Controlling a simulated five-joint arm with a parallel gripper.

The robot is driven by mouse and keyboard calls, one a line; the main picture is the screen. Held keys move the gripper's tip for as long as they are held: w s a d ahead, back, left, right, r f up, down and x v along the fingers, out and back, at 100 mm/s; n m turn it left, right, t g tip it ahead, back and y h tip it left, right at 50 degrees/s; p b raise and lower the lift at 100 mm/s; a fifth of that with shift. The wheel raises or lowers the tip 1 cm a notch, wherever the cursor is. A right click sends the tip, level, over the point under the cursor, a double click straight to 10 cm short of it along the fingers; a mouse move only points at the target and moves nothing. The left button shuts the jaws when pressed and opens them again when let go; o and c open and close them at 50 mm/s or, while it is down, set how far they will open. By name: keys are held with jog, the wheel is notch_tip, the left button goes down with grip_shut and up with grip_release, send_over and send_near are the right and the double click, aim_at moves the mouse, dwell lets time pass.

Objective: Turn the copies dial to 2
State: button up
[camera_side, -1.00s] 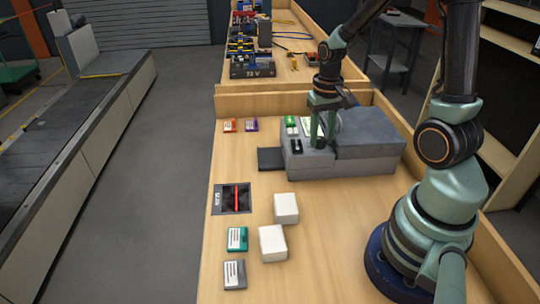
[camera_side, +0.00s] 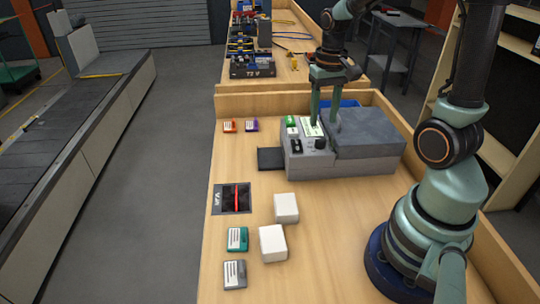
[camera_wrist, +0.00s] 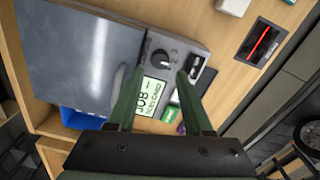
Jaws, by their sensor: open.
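The grey machine (camera_side: 365,160) stands on the wooden bench. Its copies dial (camera_side: 320,143) is a black round knob on the front panel; in the wrist view the dial (camera_wrist: 161,58) sits beside a pale screen (camera_wrist: 156,89) reading "JOB" and "NO CARD". The numbers around the dial are too small to read, so its setting cannot be told. My gripper (camera_side: 324,119) is open and empty, above the panel near the screen, beyond the dial. In the wrist view my gripper (camera_wrist: 158,73) has its fingers apart, on either side of the screen.
Orange (camera_side: 229,127) and purple (camera_side: 251,126) cards lie at the far left of the bench. White blocks (camera_side: 286,208) and a dark slot plate (camera_side: 222,198) are nearer. A blue bin (camera_side: 347,103) is behind the machine.

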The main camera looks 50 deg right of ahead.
aim_at(321, 138)
notch_tip(321, 138, up, 6)
dwell(0.5)
jog(key=s+a+r+n+t, duration=0.1)
jog(key=a+r+n+t, duration=0.1)
jog(key=a, duration=0.4)
jog(key=s+a+r+n+t, duration=0.1)
jog(key=a+n+t, duration=0.2)
jog(key=a, duration=0.4)
jog(key=shift+r+n+t, duration=0.3)
jog(key=shift+r+n, duration=0.05)
jog(key=shift+n, duration=0.35)
